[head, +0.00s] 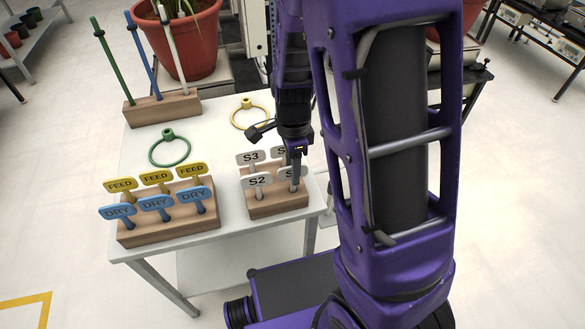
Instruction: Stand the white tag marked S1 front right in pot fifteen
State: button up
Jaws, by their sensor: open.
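Several white tags stand in a small wooden block (278,207) on the table. S3 (248,158) is at the back left and S2 (257,181) at the front left. My gripper (296,172) is open and low over the block's right side. It partly covers the front right tag (285,174), which shows only an S, and the back right tag. I cannot tell which of these is S1, or whether the fingers touch a tag. A terracotta pot (190,52) with a plant stands behind the table. No number shows on it.
A left block (170,232) holds yellow FEED and blue DRY tags. A rear block (165,108) holds green, blue and white sticks. Green (169,164) and yellow rings (236,125) lie on the white table (212,150). Another pot (445,28) is partly hidden behind my arm.

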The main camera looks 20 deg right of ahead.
grip_shut()
jog(key=shift+r, duration=0.1)
dwell(0.7)
notch_tip(320, 180, up, 8)
jog(key=p, duration=0.8)
jog(key=shift+r, duration=0.15)
dwell(0.3)
